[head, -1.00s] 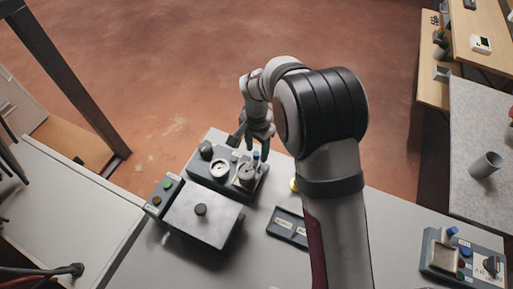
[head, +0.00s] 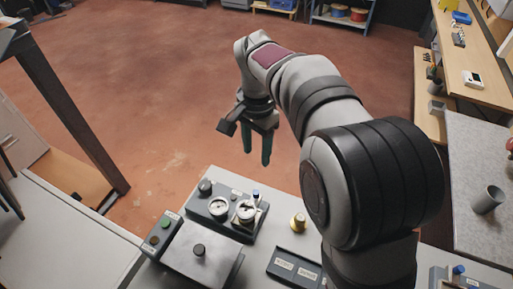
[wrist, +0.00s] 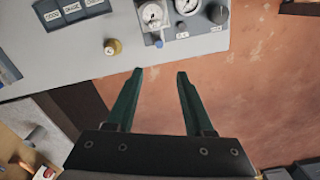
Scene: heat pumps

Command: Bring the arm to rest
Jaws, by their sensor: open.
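My gripper (head: 257,150) is open and empty, its two green fingers pointing down above the far edge of the workbench (head: 285,238). In the wrist view my gripper (wrist: 160,75) shows both fingers apart with nothing between them. The gauge unit (head: 226,210), a dark box with two round dials and a blue-topped valve, stands on the bench below and nearer than the fingers. The unit also shows at the top of the wrist view (wrist: 180,30). The gripper is clear of it.
A brass fitting (head: 298,222) stands right of the gauge unit, and a dark labelled tray (head: 295,266) lies nearer. A grey lidded box (head: 200,265) is at the left. A grey cup (head: 488,199) stands on a side table. Open red floor (head: 170,100) lies beyond.

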